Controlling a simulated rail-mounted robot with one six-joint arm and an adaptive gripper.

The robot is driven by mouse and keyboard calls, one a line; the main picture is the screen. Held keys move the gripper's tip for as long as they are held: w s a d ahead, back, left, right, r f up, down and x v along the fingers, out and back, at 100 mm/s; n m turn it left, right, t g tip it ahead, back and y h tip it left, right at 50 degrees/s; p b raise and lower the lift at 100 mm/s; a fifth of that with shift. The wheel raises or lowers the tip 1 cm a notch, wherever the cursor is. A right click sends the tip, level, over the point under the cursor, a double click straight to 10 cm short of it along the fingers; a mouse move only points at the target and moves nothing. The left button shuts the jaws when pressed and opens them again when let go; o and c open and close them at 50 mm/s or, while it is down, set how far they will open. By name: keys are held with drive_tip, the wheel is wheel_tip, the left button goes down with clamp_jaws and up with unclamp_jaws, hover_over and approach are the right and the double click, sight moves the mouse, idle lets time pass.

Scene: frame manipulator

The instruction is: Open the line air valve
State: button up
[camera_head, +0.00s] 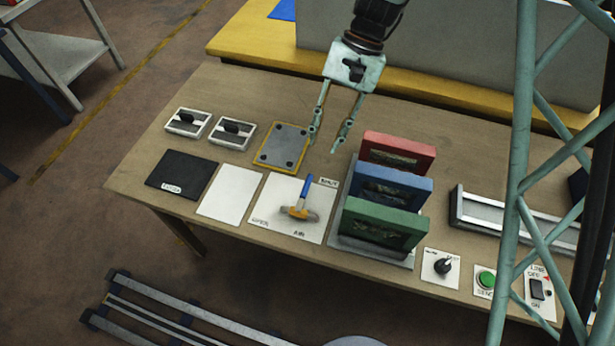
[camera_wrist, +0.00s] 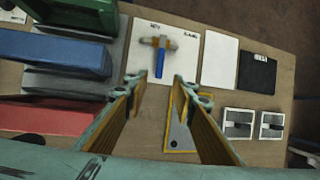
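The air valve (camera_head: 299,213) has a brass-coloured body and a blue lever (camera_head: 306,190), on a white plate (camera_head: 274,205) marked AIR. The lever points toward the far side of the table, beside the SHUT label (camera_head: 328,183); the OPEN label (camera_head: 259,221) is at the plate's near left corner. In the wrist view the valve body (camera_wrist: 158,43) is at upper centre with its blue lever (camera_wrist: 159,65) pointing down the picture. My gripper (camera_head: 326,142) is open and empty, pointing down above the table, on the far side of the valve and apart from it.
A rack with red (camera_head: 397,150), blue (camera_head: 392,187) and green (camera_head: 383,222) upright blocks stands right of the valve. A yellow-edged grey plate (camera_head: 283,147) lies behind it. Two switch blocks (camera_head: 188,122), a black panel (camera_head: 181,174) and a blank white panel (camera_head: 230,192) are left.

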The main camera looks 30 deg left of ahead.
sight(308, 182)
drive_tip(key=shift+b+x, duration=0.7)
drive_tip(key=shift+x, duration=6.2)
drive_tip(key=shift+c, duration=0.3)
clamp_jaws()
